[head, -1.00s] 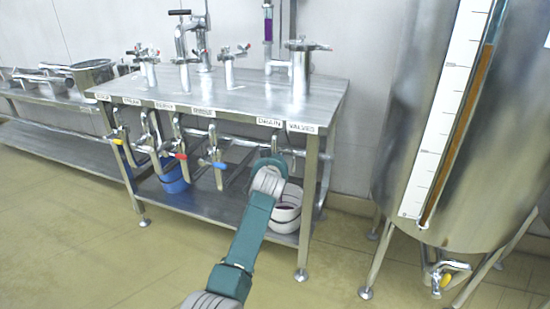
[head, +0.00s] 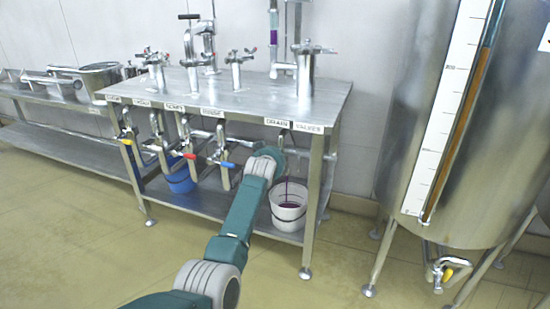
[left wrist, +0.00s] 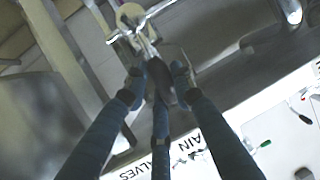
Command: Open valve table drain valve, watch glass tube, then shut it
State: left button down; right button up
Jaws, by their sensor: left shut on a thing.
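The drain valve (left wrist: 133,22) is a metal fitting under the table edge in the left wrist view. Its dark lever (left wrist: 160,105) lies between the fingers of my left gripper (left wrist: 158,84), which is shut on it. In the head view my teal wrist hides the fingers and lever below the DRAIN label (head: 276,123). A thin purple stream (head: 286,188) falls into the white bucket (head: 289,211) on the lower shelf. The glass tube (head: 274,22) above the valve table (head: 215,96) holds purple liquid in its lower part and looks clear above. My right gripper is out of view.
Other valves with yellow, red (head: 190,156) and blue (head: 225,164) handles hang along the table's front edge. A blue bucket (head: 180,181) stands on the lower shelf. A large steel tank (head: 400,120) stands at right. The floor in front is clear.

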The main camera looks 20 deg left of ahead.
pick_arm(q)
jog(key=shift+a+r, duration=0.1)
jog(key=shift+a, duration=0.1)
jog(key=c, duration=1.4)
grip_release()
jog(key=shift+c, duration=0.2)
jog(key=shift+d, duration=0.1)
jog(key=v, duration=1.2)
